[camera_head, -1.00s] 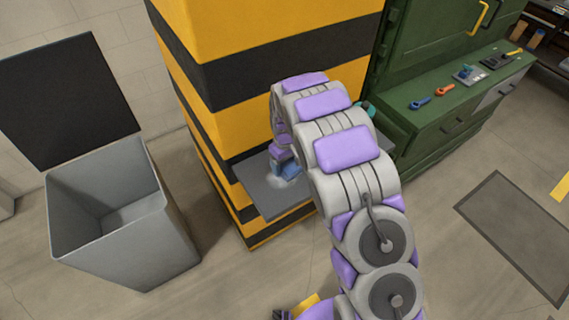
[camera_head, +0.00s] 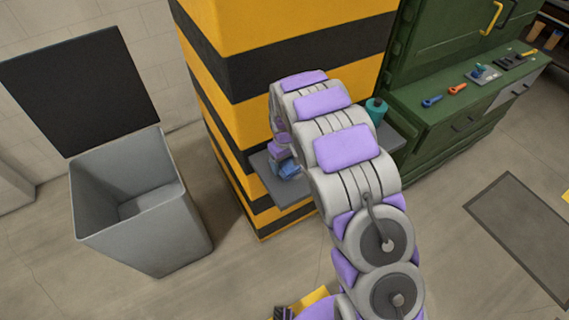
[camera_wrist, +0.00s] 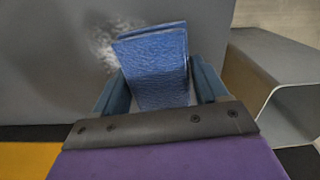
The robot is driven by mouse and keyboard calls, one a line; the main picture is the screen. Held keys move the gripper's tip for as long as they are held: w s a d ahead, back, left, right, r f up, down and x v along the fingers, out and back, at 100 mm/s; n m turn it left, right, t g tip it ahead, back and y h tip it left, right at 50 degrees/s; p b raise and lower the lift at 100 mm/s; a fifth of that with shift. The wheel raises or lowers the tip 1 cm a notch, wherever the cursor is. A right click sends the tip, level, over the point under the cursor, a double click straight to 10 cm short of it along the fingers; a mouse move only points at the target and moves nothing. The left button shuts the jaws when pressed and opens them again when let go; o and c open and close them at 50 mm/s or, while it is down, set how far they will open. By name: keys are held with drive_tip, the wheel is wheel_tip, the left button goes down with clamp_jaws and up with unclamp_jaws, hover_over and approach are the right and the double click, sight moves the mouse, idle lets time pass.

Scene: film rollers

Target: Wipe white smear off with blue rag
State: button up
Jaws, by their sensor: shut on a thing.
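The blue rag (camera_wrist: 158,68) is folded between the two fingers of my gripper (camera_wrist: 160,85), which is shut on it. In the wrist view the white smear (camera_wrist: 105,45) shows on the grey shelf (camera_wrist: 50,60), just left of the rag's far end. Part of the smear may be hidden behind the rag. In the head view my gripper (camera_head: 279,152) holds the rag (camera_head: 289,171) over or on the left part of the shelf (camera_head: 287,197). I cannot tell whether the rag touches the surface. My arm hides much of the shelf there.
A yellow and black striped pillar (camera_head: 300,30) stands behind the shelf. A teal bottle (camera_head: 376,110) is at the shelf's right end. An open grey bin (camera_head: 150,235) stands at left. A green cabinet (camera_head: 430,130) with several tools is at right. A dark mat lies on the floor.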

sight(283, 162)
drive_tip(key=r, duration=0.2)
drive_tip(key=a+r+p, duration=0.1)
drive_tip(key=r, duration=0.1)
drive_tip(key=shift+d+r+p, duration=0.2)
drive_tip(key=shift+r+p, duration=0.05)
drive_tip(key=shift+r, duration=0.3)
drive_tip(key=shift+d+r+p, duration=0.15)
drive_tip(key=shift+r+p, duration=0.05)
drive_tip(key=shift+r, duration=0.3)
drive_tip(key=shift+a, duration=0.25)
drive_tip(key=shift+s, duration=0.1)
